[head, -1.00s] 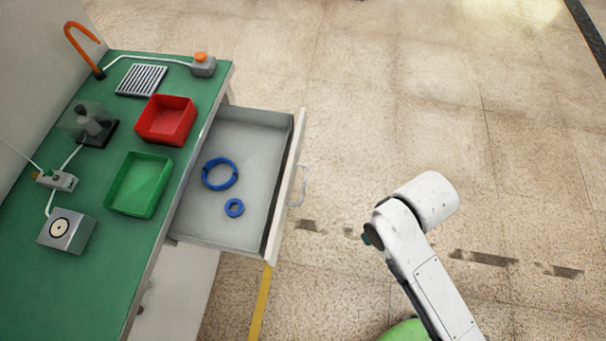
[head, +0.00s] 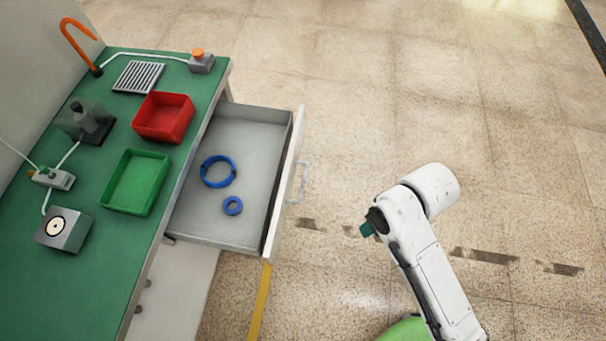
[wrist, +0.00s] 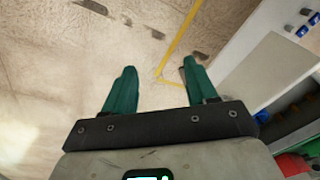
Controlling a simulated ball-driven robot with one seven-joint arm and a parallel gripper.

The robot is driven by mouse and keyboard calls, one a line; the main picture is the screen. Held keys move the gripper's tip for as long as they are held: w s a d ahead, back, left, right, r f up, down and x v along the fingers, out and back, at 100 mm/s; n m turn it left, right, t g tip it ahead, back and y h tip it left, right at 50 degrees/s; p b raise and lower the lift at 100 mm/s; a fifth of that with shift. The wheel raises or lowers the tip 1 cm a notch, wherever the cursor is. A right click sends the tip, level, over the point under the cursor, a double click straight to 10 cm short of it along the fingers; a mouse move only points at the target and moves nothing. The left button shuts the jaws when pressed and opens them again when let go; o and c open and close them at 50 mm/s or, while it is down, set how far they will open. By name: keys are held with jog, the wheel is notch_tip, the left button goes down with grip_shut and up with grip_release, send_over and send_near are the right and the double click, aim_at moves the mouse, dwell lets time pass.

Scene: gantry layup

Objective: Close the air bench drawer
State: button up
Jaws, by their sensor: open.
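The air bench drawer (head: 255,145) is pulled out from the right side of the green-topped bench (head: 105,225) in the head view. Its pale front panel carries a light handle (head: 301,182). A larger blue ring (head: 205,180) and a smaller blue ring (head: 226,208) lie inside the drawer. My gripper (head: 367,230) is to the right of the drawer front, apart from the handle; the arm mostly hides it there. In the wrist view my gripper (wrist: 158,70) has its two teal fingers spread, with only floor visible between them.
On the bench stand a red tray (head: 187,118), a green tray (head: 152,185), a slatted grey plate (head: 138,77), and a grey box with an orange button (head: 201,62). A yellow floor line (head: 260,305) runs below the drawer.

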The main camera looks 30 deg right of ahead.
jog(key=w+f+m+y+b, duration=0.1)
jog(key=w, duration=0.1)
jog(key=w+d+f+m+t+y+b, duration=0.1)
jog(key=f+b, duration=0.1)
jog(key=w+d+f+m+t+y+b, duration=0.1)
jog(key=w+f+m+y, duration=0.1)
jog(key=shift+w, duration=0.35)
jog(key=c, duration=0.5)
jog(key=w+d+m+t+y+b, duration=0.1)
jog(key=w+d+r+m+t+y+b, duration=0.1)
jog(key=w+d+t, duration=0.1)
jog(key=w+d+r+m+t+y+b, duration=0.1)
jog(key=t, duration=0.1)
jog(key=shift+w+d+r, duration=0.1)
jog(key=shift+w+d, duration=0.05)
jog(key=shift+w, duration=0.15)
grip_shut()
jog(key=w+a+f+y, duration=0.1)
jog(key=w+a+f, duration=0.3)
jog(key=w+a, duration=0.4)
jog(key=shift+w+a+f, duration=0.3)
jog(key=shift+w, duration=0.4)
jog(key=b, duration=0.1)
send_over(226, 171)
jog(key=shift+s+d, duration=0.2)
jog(key=shift+d, duration=0.15)
jog(key=shift+w+a+r, duration=0.1)
jog(key=shift+w+a, duration=0.1)
jog(key=shift+w, duration=0.05)
jog(key=shift+t, duration=0.3)
